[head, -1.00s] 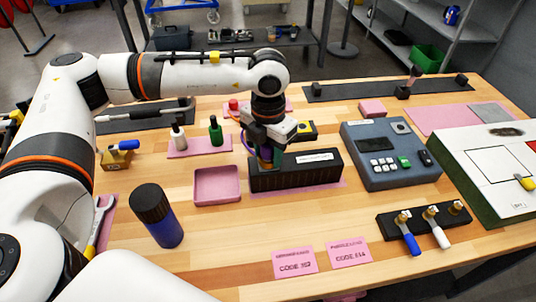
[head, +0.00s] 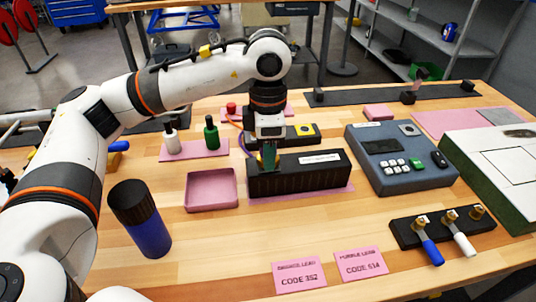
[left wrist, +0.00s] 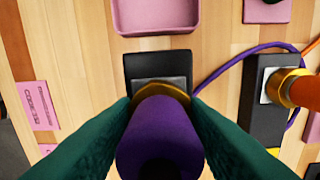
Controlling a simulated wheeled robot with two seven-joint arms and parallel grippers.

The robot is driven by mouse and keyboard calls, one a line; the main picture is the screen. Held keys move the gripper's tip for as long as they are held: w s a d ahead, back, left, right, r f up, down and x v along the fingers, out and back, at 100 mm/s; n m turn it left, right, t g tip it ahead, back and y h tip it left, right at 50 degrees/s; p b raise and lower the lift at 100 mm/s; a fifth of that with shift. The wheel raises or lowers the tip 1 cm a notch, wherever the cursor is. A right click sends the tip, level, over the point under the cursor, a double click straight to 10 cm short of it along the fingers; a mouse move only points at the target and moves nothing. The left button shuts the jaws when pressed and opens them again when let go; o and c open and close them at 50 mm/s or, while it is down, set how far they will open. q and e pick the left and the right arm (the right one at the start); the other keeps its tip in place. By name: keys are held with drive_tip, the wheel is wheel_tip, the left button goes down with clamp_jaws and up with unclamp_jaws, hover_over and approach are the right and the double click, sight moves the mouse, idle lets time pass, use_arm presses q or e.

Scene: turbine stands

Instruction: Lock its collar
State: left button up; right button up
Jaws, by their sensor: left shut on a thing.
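A purple plug (left wrist: 160,135) with a gold collar (left wrist: 165,90) stands between my fingers in the left wrist view. Beyond it is the grey plate of a black block (left wrist: 145,64); the plug hides where they meet, so the collar's locked state cannot be told. My left gripper (head: 268,158) is shut on the plug, pointing down at the left end of the long black ribbed box (head: 310,176) in the head view. Its green fingertips press on both sides of the plug. My right gripper is not in view.
An orange plug (left wrist: 300,90) sits in a neighbouring black block (left wrist: 262,92), with a purple cable (left wrist: 225,60) between. A pink tray (head: 187,192), a blue-grey console (head: 395,178) and a blue bottle (head: 148,235) stand nearby.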

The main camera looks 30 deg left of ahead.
use_arm(q)
drive_tip(key=shift+m, duration=0.4)
drive_tip(key=o, duration=1)
drive_tip(key=shift+r, duration=0.15)
wheel_tip(320, 180, up, 12)
drive_tip(key=shift+f+p, duration=0.1)
drive_tip(key=shift+p, duration=0.2)
